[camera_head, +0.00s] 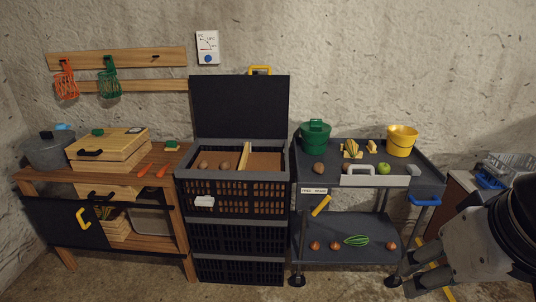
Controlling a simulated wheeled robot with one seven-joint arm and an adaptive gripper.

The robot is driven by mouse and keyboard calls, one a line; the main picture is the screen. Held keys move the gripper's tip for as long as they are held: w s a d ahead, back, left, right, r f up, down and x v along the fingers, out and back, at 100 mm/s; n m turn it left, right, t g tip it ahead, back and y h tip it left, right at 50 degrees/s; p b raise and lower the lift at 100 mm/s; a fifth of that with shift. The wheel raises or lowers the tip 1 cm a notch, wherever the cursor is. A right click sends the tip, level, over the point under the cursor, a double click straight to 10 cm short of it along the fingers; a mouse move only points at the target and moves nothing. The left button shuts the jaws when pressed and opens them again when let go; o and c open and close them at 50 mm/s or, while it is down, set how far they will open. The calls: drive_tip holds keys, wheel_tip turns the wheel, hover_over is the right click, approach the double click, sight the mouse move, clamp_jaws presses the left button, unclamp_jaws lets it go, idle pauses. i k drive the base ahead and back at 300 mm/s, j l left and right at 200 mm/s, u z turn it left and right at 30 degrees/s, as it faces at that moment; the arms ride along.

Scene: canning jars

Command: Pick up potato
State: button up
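Two brown, potato-like lumps lie in the left compartment of the open black crate: one potato (203,165) on the left and another potato (224,165) beside it. A similar brown lump (319,168) sits on the cart's top; I cannot tell for sure if it is a potato. My gripper (417,270) is at the lower right, beside the cart's right side and far from the crate. Its two grey fingers are apart, with nothing seen between them.
The crate (235,197) has a raised black lid (240,105) behind and a wooden divider (244,156). The cart (430,180) holds a green pot (314,135), a yellow bucket (402,140) and a green apple (384,168). A wooden bench (35,173) stands left. Floor shows in front.

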sight(318, 166)
drive_tip(key=i, duration=1.9)
